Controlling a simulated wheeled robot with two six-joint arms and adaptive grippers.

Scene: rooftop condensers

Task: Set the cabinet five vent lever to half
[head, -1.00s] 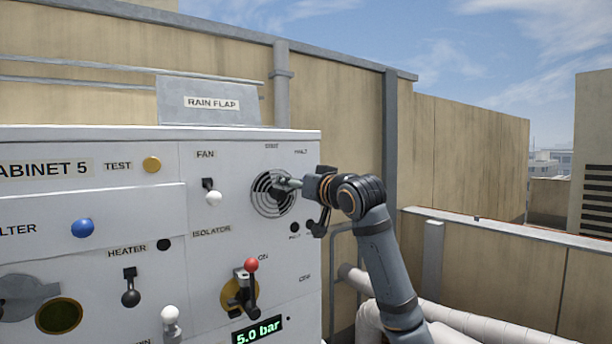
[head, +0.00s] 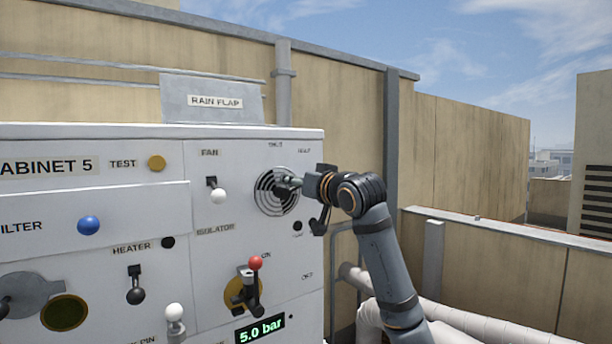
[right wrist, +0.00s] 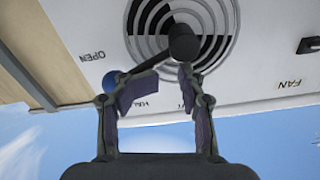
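The vent (head: 276,192) is a round slotted disc on the upper right of the white cabinet 5 panel (head: 110,140). In the right wrist view, the vent disc (right wrist: 150,20) appears with a dark hub and the vent lever (right wrist: 150,62), which runs from the hub to a blue ball end (right wrist: 112,82). The lever lies on the side between the OPEN and HALF labels. My right gripper (right wrist: 168,88) is open in front of the vent, its left finger beside the lever near the ball; contact cannot be told. A finger partly covers the SHUT label. My left gripper is out of view.
Left of the vent is the FAN switch (head: 218,194). Below are the red-tipped isolator lever (head: 255,264), the HEATER lever (head: 135,290) and a 5.0 bar display (head: 260,329). A rain flap (head: 210,103) stands above. Pipes (head: 450,318) run at lower right.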

